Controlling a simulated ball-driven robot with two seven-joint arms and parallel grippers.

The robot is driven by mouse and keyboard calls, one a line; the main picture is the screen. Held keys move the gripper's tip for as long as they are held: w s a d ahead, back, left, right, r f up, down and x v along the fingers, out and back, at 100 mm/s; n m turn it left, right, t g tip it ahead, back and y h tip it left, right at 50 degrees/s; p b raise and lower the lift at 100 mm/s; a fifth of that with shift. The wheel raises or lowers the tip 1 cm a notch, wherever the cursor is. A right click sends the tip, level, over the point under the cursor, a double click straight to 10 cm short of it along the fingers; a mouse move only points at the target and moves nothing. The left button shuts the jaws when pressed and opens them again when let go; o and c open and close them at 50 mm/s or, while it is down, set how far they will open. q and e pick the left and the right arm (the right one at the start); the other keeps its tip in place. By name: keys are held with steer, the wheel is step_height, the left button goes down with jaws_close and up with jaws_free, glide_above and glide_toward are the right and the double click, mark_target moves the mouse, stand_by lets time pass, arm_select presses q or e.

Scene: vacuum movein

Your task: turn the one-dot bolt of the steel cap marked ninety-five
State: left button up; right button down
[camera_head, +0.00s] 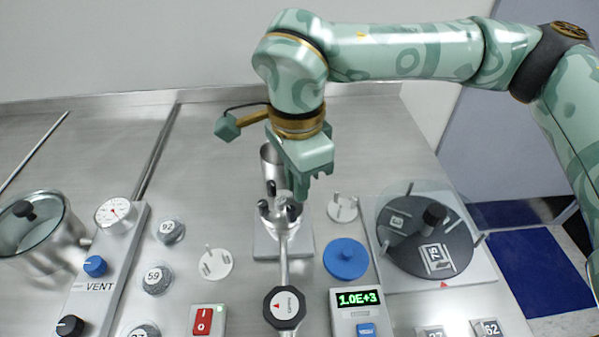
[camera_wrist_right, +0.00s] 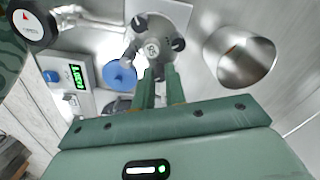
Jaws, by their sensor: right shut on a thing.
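The steel cap (camera_head: 281,208) sits on a fitting at the middle of the bench, with dark bolts around its rim. In the right wrist view the cap (camera_wrist_right: 152,47) shows a round mark that I cannot read clearly. My right gripper (camera_head: 300,190) points down at the cap from behind. In the right wrist view its fingers (camera_wrist_right: 159,75) are close together at the cap's near edge, shut on a bolt there that they mostly hide. I cannot make out the dots on the bolts. My left gripper is not in view.
An open steel cylinder (camera_head: 270,165) stands close behind the cap. A handle with a dark hexagonal end (camera_head: 284,306) runs toward me from it. A blue disc (camera_head: 346,258) and a green-lit display (camera_head: 357,300) lie to the right. A rotary plate (camera_head: 405,252) is further right.

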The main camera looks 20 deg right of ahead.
steer(key=m+p, duration=0.2)
steer(key=m, duration=0.2)
steer(key=shift+r+p, duration=0.2)
steer(key=shift+p, duration=0.1)
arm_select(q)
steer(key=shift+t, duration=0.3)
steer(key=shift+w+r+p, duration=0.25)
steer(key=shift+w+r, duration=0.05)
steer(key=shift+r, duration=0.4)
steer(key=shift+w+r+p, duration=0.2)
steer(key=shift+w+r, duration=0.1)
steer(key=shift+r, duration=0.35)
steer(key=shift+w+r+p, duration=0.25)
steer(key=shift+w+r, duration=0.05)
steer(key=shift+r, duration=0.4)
arm_select(e)
steer(key=shift+f+m, duration=0.15)
steer(key=shift+m, duration=1.35)
steer(key=c, duration=1.4)
jaws_free()
steer(key=shift+c, duration=0.2)
arm_select(q)
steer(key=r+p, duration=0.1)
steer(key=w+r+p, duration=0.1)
steer(key=p, duration=0.1)
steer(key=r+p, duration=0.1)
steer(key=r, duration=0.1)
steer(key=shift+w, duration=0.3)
arm_select(e)
step_height(320, 180, up, 16)
